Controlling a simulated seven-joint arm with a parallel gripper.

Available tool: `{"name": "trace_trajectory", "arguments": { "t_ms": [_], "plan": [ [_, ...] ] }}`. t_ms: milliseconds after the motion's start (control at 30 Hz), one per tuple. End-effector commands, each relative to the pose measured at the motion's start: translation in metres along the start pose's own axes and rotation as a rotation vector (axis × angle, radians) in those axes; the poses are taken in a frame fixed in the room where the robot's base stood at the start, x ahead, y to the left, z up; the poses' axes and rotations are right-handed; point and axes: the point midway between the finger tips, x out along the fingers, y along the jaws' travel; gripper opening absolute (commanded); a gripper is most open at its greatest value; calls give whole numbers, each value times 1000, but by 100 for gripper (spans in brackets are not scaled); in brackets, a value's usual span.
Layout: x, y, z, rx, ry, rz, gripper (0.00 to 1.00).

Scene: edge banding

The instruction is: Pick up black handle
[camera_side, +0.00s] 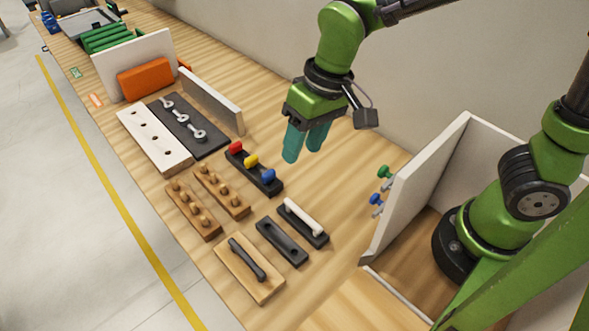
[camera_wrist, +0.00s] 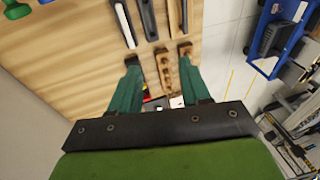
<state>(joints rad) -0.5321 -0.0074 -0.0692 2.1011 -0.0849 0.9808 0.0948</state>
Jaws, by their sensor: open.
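The black handle (camera_side: 247,259) lies along a light wooden block (camera_side: 262,283) near the front edge of the bench in the side view. In the wrist view that block is only partly seen at the top edge, and I cannot make out the handle clearly. My gripper (camera_side: 304,153) has teal fingers, is open and empty, and hangs above the bench, beyond the handle and up and to the right of it in the side view. Its spread fingers also show in the wrist view (camera_wrist: 160,60).
Beside the handle's block stand a black block with holes (camera_side: 282,242) and a white handle (camera_side: 303,217) on a black base. Wooden peg blocks (camera_side: 193,209) and a block with red, yellow and blue knobs (camera_side: 253,168) lie nearby. A white panelled box (camera_side: 415,195) stands right.

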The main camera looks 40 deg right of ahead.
Motion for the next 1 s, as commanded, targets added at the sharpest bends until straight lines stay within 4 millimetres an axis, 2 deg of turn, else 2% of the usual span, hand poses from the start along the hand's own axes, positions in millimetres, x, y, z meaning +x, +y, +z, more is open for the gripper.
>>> {"name": "trace_trajectory", "arguments": {
  "t_ms": [33,200,300,400,500,633,1000],
  "plan": [
    [20,-18,-2,-29,-46,28,47],
    [80,-69,-6,-81,-138,124,47],
    [108,-91,-6,-92,-160,174,47],
    [125,-106,-11,-76,-158,208,47],
    [121,-114,-25,-32,-131,210,47],
    [130,-110,-22,4,-135,218,47],
    [205,-93,-11,5,-137,218,47]
  ]
}}
